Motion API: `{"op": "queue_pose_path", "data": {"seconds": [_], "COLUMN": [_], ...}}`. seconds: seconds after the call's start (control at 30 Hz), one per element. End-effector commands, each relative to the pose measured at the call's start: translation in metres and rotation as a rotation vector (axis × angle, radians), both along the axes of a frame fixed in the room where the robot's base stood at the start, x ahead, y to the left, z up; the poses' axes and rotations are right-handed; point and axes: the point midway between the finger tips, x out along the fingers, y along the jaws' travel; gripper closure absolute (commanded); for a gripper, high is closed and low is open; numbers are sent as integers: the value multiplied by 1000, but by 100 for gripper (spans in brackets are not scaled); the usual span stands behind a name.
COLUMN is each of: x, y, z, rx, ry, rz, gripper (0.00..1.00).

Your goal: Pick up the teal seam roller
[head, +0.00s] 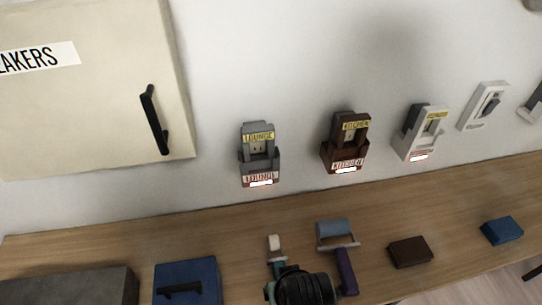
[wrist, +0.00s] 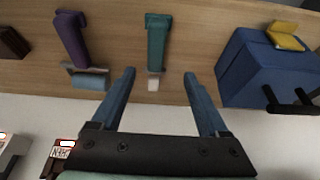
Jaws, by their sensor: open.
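The teal seam roller lies on the wooden bench, with its teal handle (wrist: 158,42) and small white roller (wrist: 153,84) showing in the wrist view. In the head view its white roller (head: 274,242) shows, while my dark wrist hides much of the handle. My gripper (wrist: 159,73) is open and empty, with its two blue fingers apart. In the wrist view the seam roller appears between the fingers, its white roller nearer the palm and its handle reaching beyond the tips. I cannot tell the height gap.
A purple-handled roller (head: 345,268) with a blue-grey drum lies close beside it. A blue box (head: 203,272) with a black handle stands on the other side. Brown (head: 410,252) and blue (head: 502,230) blocks lie farther right. Labelled holders (head: 258,158) and a cabinet (head: 95,100) are on the wall.

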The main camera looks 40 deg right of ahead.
Motion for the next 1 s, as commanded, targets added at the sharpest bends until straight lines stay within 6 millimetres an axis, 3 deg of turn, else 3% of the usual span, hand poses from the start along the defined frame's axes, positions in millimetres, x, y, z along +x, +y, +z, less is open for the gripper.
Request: {"op": "queue_pose_path", "data": {"seconds": [0.4,0.67,1.0], "x": [20,26,39], "y": [-14,-19,-33], "z": [-61,-74,-110], "rx": [2,1,1], "ry": [2,1,1], "rz": [-1,-1,0], "gripper": [22,22,22]}}
